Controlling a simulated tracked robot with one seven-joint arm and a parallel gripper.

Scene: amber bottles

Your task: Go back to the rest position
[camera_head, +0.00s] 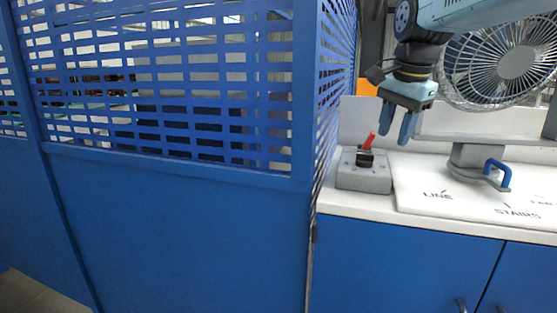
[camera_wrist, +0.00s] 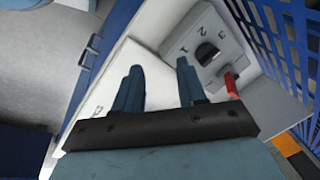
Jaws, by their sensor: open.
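My gripper (camera_head: 401,129) is in the air above the white counter, at the upper right of the head view. Its two blue-grey fingers point down and stand apart with nothing between them. In the wrist view my gripper (camera_wrist: 158,80) also shows open and empty. A grey box with a red-handled switch (camera_head: 364,170) stands on the counter just below and left of the fingers. In the wrist view the box (camera_wrist: 215,45) shows numerals and a dark round hole, with the red handle (camera_wrist: 231,86) right of the fingers. No amber bottles are in view.
A blue partition with a slatted upper part (camera_head: 170,180) stands left of the counter (camera_head: 345,204). A white board marked LINE and STAIRS (camera_head: 470,200) lies on the counter. A grey fixture with a blue handle (camera_head: 498,172) stands on it. A fan (camera_head: 514,62) is behind my arm.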

